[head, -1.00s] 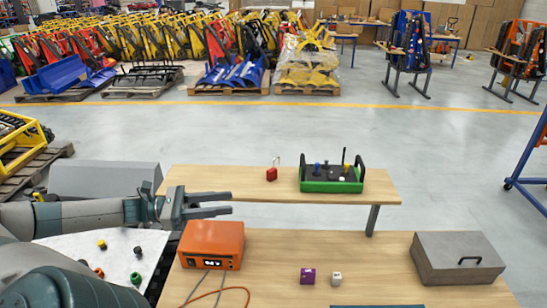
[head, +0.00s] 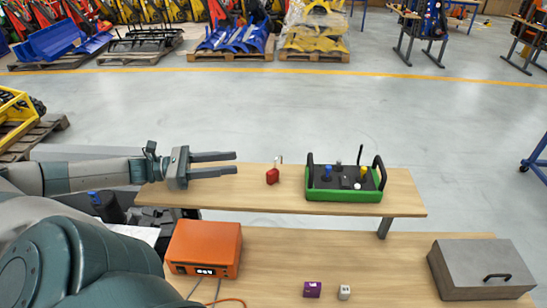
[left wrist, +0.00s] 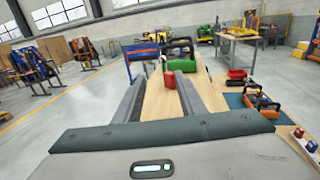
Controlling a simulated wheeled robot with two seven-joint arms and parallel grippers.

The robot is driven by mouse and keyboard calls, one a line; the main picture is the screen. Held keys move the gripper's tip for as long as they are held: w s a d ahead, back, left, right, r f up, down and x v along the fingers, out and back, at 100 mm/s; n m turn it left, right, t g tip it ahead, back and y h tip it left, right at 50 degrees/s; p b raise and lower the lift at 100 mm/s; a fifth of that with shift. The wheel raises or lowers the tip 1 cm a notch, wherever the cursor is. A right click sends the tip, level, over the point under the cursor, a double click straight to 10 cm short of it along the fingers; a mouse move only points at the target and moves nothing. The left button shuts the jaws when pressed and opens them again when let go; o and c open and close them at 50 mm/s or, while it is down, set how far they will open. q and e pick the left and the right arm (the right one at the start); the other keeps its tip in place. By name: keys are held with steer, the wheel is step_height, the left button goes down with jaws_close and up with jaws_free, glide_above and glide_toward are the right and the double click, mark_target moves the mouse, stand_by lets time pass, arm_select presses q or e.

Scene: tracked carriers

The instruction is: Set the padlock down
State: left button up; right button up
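The red padlock (head: 272,176) stands on the raised wooden shelf (head: 230,190), left of the green control box (head: 345,194). Its thin metal shackle sticks up. My left gripper (head: 236,163) is open and empty, its fingers apart, a little left of the padlock and not touching it. In the left wrist view the padlock (left wrist: 170,80) shows beyond the open fingers, with the green box (left wrist: 183,66) behind it. My right gripper is in neither view.
The shelf between padlock and left end is bare.

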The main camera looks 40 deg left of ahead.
arm_select(q)
steer(key=shift+s+d+r, duration=0.15)
steer(key=shift+s, duration=0.05)
steer(key=shift+d, duration=0.1)
steer(key=shift+w+d, duration=0.1)
steer(key=shift+w, duration=0.2)
glide_above(261, 178)
steer(key=v, duration=0.3)
steer(key=shift+d+p, duration=0.2)
steer(key=shift+p, duration=0.1)
steer(key=shift+w+d, duration=0.35)
steer(key=shift+w, duration=0.2)
steer(key=shift+w+d, duration=0.45)
steer(key=shift+w, duration=0.1)
steer(key=shift+w+d+f+b, duration=0.25)
steer(key=shift+w+d+b, duration=0.25)
steer(key=shift+b, duration=0.4)
steer(key=shift+w+d+r+b, duration=0.15)
steer(key=shift+w+d+b, duration=0.15)
steer(key=shift+w, duration=0.25)
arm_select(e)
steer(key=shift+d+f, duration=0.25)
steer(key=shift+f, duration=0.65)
